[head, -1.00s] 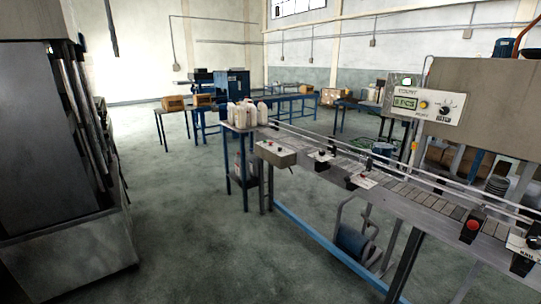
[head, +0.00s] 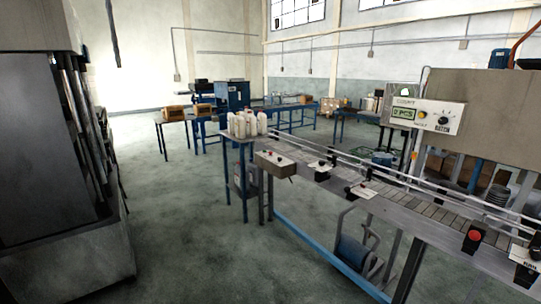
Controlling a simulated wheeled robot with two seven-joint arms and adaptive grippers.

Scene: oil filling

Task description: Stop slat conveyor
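The slat conveyor (head: 420,206) runs from the table of white bottles at the centre to the lower right edge, with metal rails along it. A control box with small buttons (head: 276,164) is fixed at its left end. Along its near side are small switch plates (head: 361,191) and a dark box with a red button (head: 472,239). Another labelled switch plate (head: 526,257) is at the right edge. The machine's counter panel (head: 426,115) has a green display and a dial. Neither of my grippers is in view. Whether the slats move cannot be told.
White bottles (head: 247,124) stand on a small blue-legged table at the conveyor's end. A large dark cabinet (head: 45,150) fills the left side. Tables with cardboard boxes (head: 175,112) stand at the back. The floor (head: 190,230) between cabinet and conveyor is clear.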

